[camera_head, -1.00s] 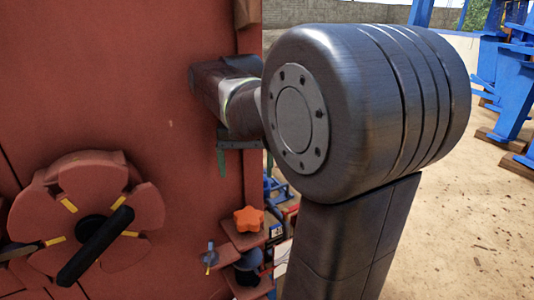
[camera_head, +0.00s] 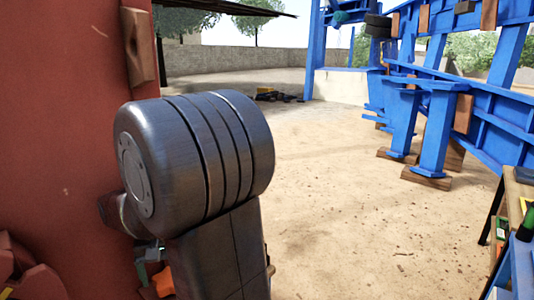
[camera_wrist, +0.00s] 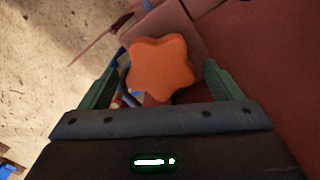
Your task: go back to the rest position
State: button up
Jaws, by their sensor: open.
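In the wrist view my gripper (camera_wrist: 160,88) is open, with its two green fingers apart. An orange star-shaped knob (camera_wrist: 161,66) shows beyond the fingertips, between them in the picture. I cannot tell how far it is from them. In the head view my dark arm covers most of the gripper, and only a bit of green and a part of the orange knob (camera_head: 163,281) show at the lower left.
The red machine wall (camera_head: 60,110) stands close at the left. Blue steel frames (camera_head: 435,125) on wooden blocks stand at the right. A bench with tools (camera_head: 520,215) is at the right edge. Open sandy ground (camera_head: 330,190) lies between.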

jog(key=shift+f, duration=0.4)
jog(key=shift+r, duration=0.1)
